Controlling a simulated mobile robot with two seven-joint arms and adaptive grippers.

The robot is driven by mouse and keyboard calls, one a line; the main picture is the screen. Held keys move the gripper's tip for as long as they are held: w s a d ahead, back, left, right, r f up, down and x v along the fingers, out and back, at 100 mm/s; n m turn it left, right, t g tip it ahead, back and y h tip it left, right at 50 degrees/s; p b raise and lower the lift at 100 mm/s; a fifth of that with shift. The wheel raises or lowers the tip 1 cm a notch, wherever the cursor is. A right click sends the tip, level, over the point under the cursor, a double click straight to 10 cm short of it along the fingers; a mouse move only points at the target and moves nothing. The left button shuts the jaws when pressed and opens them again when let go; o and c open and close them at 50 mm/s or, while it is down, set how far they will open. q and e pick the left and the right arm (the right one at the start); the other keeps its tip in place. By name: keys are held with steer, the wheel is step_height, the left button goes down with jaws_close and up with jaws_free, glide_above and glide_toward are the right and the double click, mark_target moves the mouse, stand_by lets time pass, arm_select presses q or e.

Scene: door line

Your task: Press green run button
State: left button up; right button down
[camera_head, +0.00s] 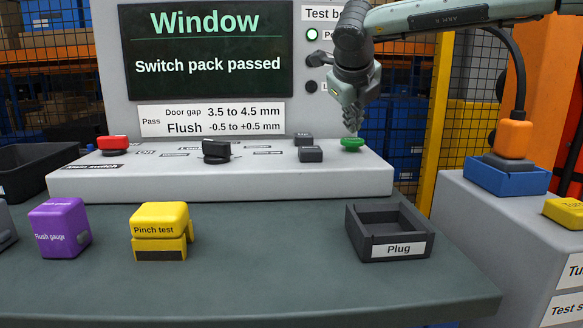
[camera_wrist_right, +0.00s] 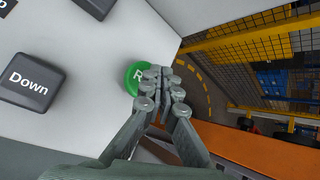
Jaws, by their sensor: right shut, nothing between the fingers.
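The green run button (camera_head: 352,143) sits at the right end of the grey control box (camera_head: 215,181). My right gripper (camera_head: 352,128) is shut and empty, fingers pointing down just above the button in the head view. In the right wrist view the green button (camera_wrist_right: 135,78) shows an "R", partly hidden behind the shut fingertips (camera_wrist_right: 160,80). I cannot tell whether the fingertips touch it. My left gripper is not in view.
The control box also has a red button (camera_head: 111,142), a black knob (camera_head: 216,150) and a dark "Down" key (camera_wrist_right: 29,82). On the table are a purple flush gauge (camera_head: 59,228), a yellow pinch test block (camera_head: 160,230) and an empty Plug tray (camera_head: 372,254). A screen (camera_head: 208,50) reads "Switch pack passed".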

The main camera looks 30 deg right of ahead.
steer(key=shift+r, duration=0.15)
steer(key=shift+r+p, duration=1.25)
steer(key=shift+r, duration=1.15)
step_height(320, 180, up, 9)
steer(key=p, duration=0.6)
glide_above(352, 140)
steer(key=shift+w+d+f+b, duration=0.1)
steer(key=shift+f+b, duration=0.05)
steer(key=shift+b, duration=0.2)
